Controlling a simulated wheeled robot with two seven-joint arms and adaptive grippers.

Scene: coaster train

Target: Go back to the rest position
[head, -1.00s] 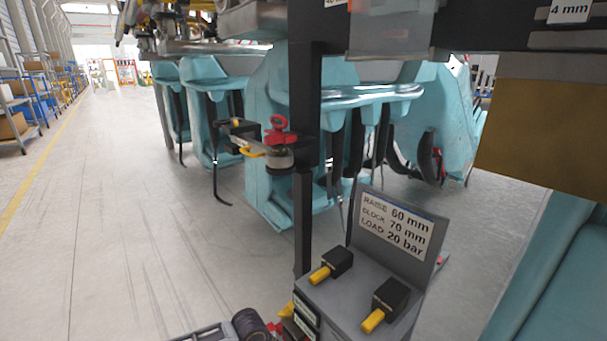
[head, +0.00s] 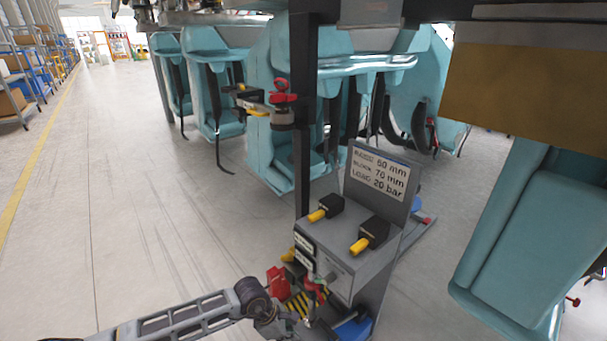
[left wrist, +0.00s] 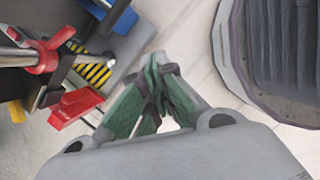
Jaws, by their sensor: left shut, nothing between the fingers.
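My left arm (head: 185,316) comes in from the lower left in the head view and ends beside the base of the grey control stand (head: 318,240). In the left wrist view my left gripper (left wrist: 154,75) has its green-padded fingers together with nothing between them. A red block-shaped part (left wrist: 77,105) and a red knob on a metal rod (left wrist: 42,55) lie to the left of the fingers, apart from them. My right gripper is in neither view.
The stand carries a sign (head: 380,172) and two black-and-yellow switches. A black post (head: 301,120) rises behind it with a red-topped fitting (head: 284,100). Teal train seats (head: 270,165) hang behind, and another teal seat (head: 530,230) is at right. The floor (head: 130,210) at left is clear.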

